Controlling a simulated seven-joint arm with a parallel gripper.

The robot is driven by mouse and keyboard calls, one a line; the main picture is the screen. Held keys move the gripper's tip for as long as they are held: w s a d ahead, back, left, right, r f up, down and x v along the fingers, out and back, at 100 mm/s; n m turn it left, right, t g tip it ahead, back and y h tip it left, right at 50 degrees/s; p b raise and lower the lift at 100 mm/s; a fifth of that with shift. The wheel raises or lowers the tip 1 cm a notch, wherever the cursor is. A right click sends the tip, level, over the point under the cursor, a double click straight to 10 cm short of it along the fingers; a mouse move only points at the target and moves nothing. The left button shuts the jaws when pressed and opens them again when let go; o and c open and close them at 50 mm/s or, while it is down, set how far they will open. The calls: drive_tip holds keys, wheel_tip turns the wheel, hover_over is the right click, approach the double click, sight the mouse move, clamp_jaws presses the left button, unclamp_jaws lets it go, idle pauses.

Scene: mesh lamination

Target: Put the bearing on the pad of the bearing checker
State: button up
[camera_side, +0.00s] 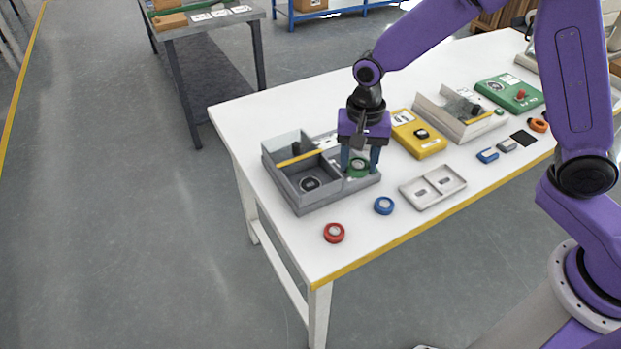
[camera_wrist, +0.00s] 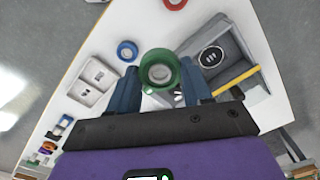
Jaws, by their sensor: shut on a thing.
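My gripper (camera_side: 360,166) is shut on a green ring-shaped bearing (camera_side: 358,168) with a pale centre. The wrist view shows the bearing (camera_wrist: 160,68) between the two blue fingers (camera_wrist: 160,88). A grey open box (camera_side: 299,207), which looks like the bearing checker, stands under and left of my gripper. A dark round pad (camera_side: 310,184) lies in its front left compartment and also shows in the wrist view (camera_wrist: 211,57). The bearing appears over the right part of the box, beside the pad. Its height above the box is hard to tell.
A red ring (camera_side: 334,232) and a blue ring (camera_side: 384,205) lie in front of the box. A pale tray (camera_side: 432,187) and a yellow device (camera_side: 419,140) stand to the right. The box has walls, a clear panel and a yellow strip (camera_side: 298,158).

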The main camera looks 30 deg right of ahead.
drive_tip(key=w+a+f, duration=0.3)
drive_tip(key=w, duration=0.4)
hover_over(310, 185)
wheel_tip(310, 185, down, 6)
drive_tip(key=shift+s+d+r, duration=0.1)
drive_tip(key=shift+d, duration=0.05)
drive_tip(key=shift+f, duration=1.7)
drive_tip(key=shift+f, duration=0.1)
drive_tip(key=o, duration=1.1)
wheel_tip(310, 185, up, 12)
drive_tip(key=shift+r, duration=0.1)
